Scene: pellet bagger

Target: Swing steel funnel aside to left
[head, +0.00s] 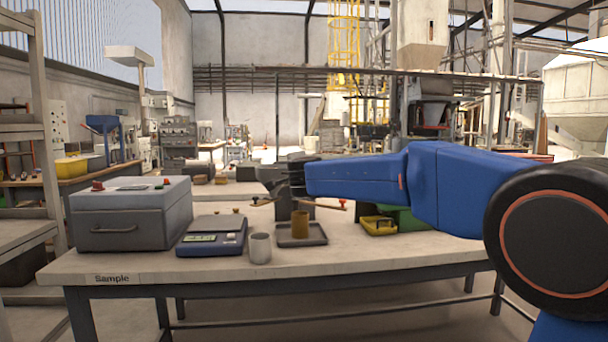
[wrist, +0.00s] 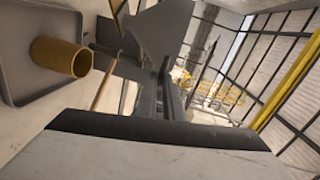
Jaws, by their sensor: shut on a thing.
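My gripper (head: 268,178) reaches in from the right above the far part of the bench. Its dark fingers (wrist: 168,92) are shut on the grey steel funnel (wrist: 160,32), whose flat sheet-like sides fill the top of the wrist view. In the head view the funnel (head: 284,207) is a dark grey shape just below the fingers, partly hidden by them. The exact part held is hidden. A brown cup (head: 300,226) stands upright on a grey tray (head: 318,239) in front of and below the funnel; the cup also shows in the wrist view (wrist: 58,56).
A grey metal cup (head: 260,249), a blue scale (head: 212,238) and a grey box (head: 118,218) stand to the left on the bench (head: 365,256). A thin brown rod (head: 325,206) shows behind the tray. A yellow tray (head: 378,226) and green bin lie right, under my arm.

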